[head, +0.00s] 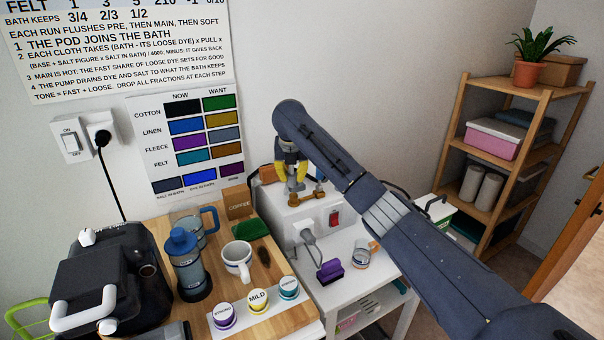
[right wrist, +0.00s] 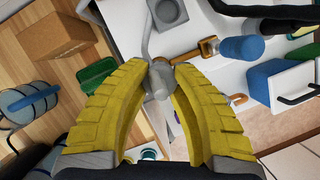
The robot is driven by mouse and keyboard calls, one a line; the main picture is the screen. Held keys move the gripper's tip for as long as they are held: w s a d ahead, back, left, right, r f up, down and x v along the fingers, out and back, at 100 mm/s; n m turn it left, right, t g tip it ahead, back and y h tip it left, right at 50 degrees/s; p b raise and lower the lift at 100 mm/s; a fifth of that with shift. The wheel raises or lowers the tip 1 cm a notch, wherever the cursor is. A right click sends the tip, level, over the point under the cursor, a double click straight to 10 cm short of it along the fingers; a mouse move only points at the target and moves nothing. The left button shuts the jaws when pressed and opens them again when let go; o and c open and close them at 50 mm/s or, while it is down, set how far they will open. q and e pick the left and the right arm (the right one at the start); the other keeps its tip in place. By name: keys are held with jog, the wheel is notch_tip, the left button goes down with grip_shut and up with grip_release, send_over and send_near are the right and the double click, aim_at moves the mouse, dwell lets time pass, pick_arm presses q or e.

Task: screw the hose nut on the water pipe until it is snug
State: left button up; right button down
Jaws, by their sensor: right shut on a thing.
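My right gripper (head: 292,178) reaches over the white machine, its yellow fingers pointing down beside a brass fitting (head: 307,199). In the right wrist view the two yellow fingers (right wrist: 160,66) close on a grey hose nut (right wrist: 158,85). A thin grey hose (right wrist: 147,40) runs upward from the nut. The brass water pipe (right wrist: 207,48) lies just right of the nut, its near end at or against it. I cannot tell how far the nut is threaded on. In the head view the fingers mostly hide the nut. My left gripper is out of view.
The white machine (head: 285,217) has a red switch (head: 335,217) on its front. A coffee box (head: 238,203), white mug (head: 237,260) and blue-topped bottle (head: 185,262) stand on the wooden counter to the left. A purple object (head: 330,271) and glass (head: 362,254) are in front.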

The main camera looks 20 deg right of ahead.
aim_at(293, 183)
jog(key=shift+s+d, duration=0.1)
jog(key=shift+d, duration=0.05)
dwell(0.4)
jog(key=shift+f, duration=1.6)
jog(key=shift+f, duration=0.85)
dwell(1.0)
